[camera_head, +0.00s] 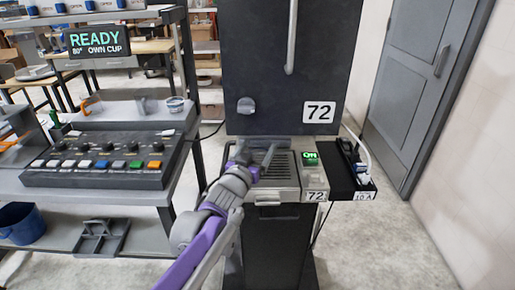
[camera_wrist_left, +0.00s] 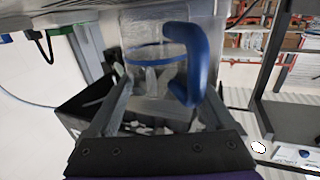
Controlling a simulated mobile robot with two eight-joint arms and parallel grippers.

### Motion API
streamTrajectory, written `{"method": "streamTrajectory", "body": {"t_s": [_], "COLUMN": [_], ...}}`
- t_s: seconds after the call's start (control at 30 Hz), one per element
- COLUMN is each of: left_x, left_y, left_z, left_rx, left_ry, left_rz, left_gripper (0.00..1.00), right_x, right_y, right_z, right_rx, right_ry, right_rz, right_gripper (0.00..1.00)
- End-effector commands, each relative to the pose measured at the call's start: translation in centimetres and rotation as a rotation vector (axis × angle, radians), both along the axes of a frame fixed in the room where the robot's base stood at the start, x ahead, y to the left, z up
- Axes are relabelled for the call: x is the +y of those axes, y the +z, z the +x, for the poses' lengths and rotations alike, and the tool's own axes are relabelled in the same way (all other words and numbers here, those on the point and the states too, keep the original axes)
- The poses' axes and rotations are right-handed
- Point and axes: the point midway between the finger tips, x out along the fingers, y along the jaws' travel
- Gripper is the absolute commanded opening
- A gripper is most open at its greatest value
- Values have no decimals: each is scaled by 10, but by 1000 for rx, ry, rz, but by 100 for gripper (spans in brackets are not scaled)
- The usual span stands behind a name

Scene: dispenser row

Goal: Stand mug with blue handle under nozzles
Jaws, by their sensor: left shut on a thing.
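The mug with the blue handle fills the upper middle of the left wrist view; it has a clear body (camera_wrist_left: 155,68) with a blue band, and its blue handle (camera_wrist_left: 192,62) is on the right. My left gripper (camera_wrist_left: 150,105) is shut on it, a finger at each side. In the head view my left gripper (camera_head: 264,158) is at the grated tray (camera_head: 281,167) of the dark dispenser marked 72 (camera_head: 290,85); I cannot make out the mug there. I cannot tell whether the mug touches the tray. No nozzle is clearly visible. My right gripper is not in view.
A lit green switch (camera_head: 311,159) is right of the tray, and a black side shelf with plugs and cables (camera_head: 352,178) is beyond it. A button console (camera_head: 95,165) stands on the left bench. A blue bucket (camera_head: 20,222) is lower left. The floor at right is clear.

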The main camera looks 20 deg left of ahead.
Motion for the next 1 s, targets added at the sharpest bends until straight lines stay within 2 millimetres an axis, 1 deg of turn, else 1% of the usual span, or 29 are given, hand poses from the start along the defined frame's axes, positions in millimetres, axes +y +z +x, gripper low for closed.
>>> {"method": "streamTrajectory", "body": {"t_s": [0.77,0.8,0.83,0.87,1.0], "left_x": [0,0,0,0,0], "left_y": [-13,-13,-13,-13,-12], "left_z": [0,0,0,0,0], "left_rx": [0,0,0,0,0], "left_ry": [0,0,0,0,0], "left_rz": [0,0,0,0,0], "left_gripper": [9,92,97,100,100], "right_x": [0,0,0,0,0], "right_y": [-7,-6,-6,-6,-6], "right_z": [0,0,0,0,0], "right_rx": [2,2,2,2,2], "right_ry": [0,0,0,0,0], "right_rz": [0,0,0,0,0], "right_gripper": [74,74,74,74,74]}}
